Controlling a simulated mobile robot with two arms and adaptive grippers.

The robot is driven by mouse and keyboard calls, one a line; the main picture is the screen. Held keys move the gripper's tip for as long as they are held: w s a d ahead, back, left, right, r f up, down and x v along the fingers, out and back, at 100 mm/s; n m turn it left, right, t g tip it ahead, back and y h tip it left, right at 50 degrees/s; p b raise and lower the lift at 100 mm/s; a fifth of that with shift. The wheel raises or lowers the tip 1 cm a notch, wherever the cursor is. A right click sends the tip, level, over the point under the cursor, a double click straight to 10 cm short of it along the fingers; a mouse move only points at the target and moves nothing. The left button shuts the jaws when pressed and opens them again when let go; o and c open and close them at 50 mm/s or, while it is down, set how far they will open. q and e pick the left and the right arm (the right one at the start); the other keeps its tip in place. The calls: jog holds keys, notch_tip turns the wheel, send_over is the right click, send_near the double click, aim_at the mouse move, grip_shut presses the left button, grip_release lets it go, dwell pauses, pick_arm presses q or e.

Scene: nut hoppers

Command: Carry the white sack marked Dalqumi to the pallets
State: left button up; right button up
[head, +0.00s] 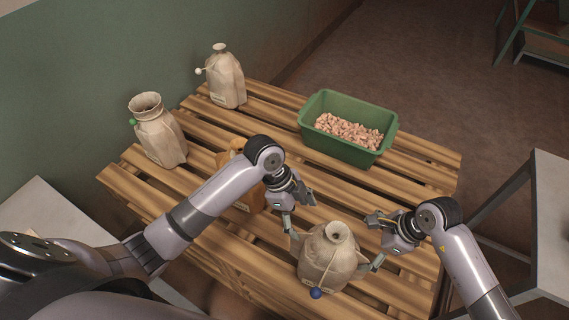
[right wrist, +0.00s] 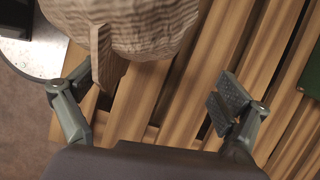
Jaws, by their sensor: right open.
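A pale sack (head: 328,260) with a tied neck and a blue ball on a cord stands upright on the slatted pallet (head: 410,165) near its front edge. No name on it is legible. My left gripper (head: 301,213) is at its upper left, fingers apart, one fingertip by the sack's left ear. My right gripper (head: 372,240) is open at its right, one finger beside the right ear. In the right wrist view the sack (right wrist: 125,25) is at the top, and its ear (right wrist: 103,58) hangs by the left finger. The right finger is clear of it.
Two other pale sacks, one with a white ball (head: 226,80) and one with a green ball (head: 160,135), stand at the back left. A brown object (head: 226,156) is partly hidden behind my left arm. A green bin (head: 350,152) of nuts stands at the back right. A grey table (head: 548,220) is at right.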

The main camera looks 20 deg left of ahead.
jog(key=shift+r, duration=0.1)
jog(key=v, duration=1.2)
pick_arm(q)
jog(key=w+a, duration=0.1)
jog(key=a, duration=0.2)
jog(key=w+a+p, duration=0.1)
jog(key=a, duration=0.1)
jog(key=shift+w+a, duration=0.2)
jog(key=shift+w, duration=0.1)
pick_arm(e)
jog(key=shift+r, duration=0.55)
pick_arm(q)
jog(key=shift+s+f, duration=0.1)
jog(key=shift+s, duration=0.05)
pick_arm(e)
jog(key=shift+s, duration=0.15)
